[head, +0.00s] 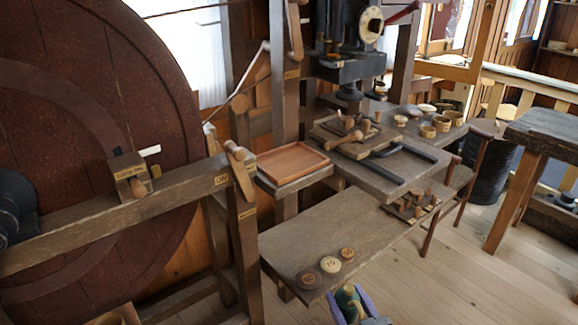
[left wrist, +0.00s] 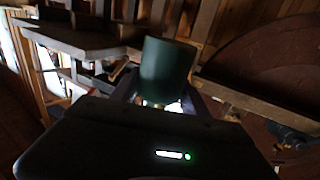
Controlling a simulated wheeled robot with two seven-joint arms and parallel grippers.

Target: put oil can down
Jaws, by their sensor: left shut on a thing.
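The oil can shows as a dark green body with a brass-coloured part (head: 349,299) at the bottom edge of the head view. My left gripper (head: 347,296), with purple fingers, is shut on it in front of the low bench's near edge. In the left wrist view the can is a dark green cylinder (left wrist: 167,68) between the fingers of my left gripper (left wrist: 165,92). Its spout cannot be made out. My right gripper is in neither view.
The low wooden bench (head: 340,225) has a wide bare middle. Several round discs (head: 330,264) lie near its front edge. A shallow reddish wooden tray (head: 290,164) is empty behind it. A large brown wheel (head: 80,60) and its beam (head: 130,207) stand at left.

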